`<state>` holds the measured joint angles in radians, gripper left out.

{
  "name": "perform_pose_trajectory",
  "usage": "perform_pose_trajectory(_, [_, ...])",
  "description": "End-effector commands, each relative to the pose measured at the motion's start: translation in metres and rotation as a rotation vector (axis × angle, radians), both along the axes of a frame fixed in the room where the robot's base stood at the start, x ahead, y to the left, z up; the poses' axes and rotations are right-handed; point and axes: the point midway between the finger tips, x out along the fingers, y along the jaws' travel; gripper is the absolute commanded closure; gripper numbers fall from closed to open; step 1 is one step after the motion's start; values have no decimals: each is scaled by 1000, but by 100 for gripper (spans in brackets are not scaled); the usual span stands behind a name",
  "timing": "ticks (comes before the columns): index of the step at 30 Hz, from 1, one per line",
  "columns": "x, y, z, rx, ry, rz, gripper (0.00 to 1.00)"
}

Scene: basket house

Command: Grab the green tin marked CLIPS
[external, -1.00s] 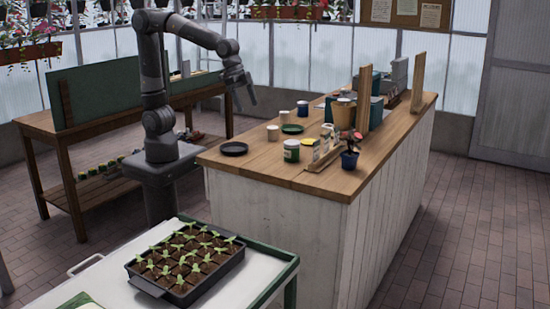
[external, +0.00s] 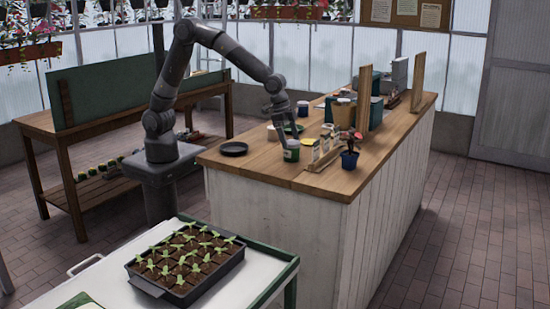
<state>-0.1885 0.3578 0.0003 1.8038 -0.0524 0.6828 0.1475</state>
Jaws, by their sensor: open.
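A green tin with a pale label (external: 291,153) stands upright on the wooden counter top, near its front edge. The lettering on it is too small to read. My gripper (external: 288,137) is open and points down at this tin, with its fingers at or just above the tin's top. The fingers partly hide the tin's upper part. I cannot tell whether they touch it or reach down beside it.
A black saucer (external: 234,149) lies left of the tin on the counter (external: 260,167). A wooden rack with small packets (external: 320,152) and a blue pot with a plant (external: 349,160) stand close on the right.

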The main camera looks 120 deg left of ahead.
Motion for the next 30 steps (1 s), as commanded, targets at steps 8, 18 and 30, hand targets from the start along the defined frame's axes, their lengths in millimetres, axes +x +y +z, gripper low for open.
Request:
perform_pose_trajectory(8, [4, 2, -20, 0, 2, 0, 18])
perform_pose_trajectory(18, [14, 5, -56, 0, 0, 0, 18])
perform_pose_trajectory(30, [14, 5, -55, 0, 0, 0, 39])
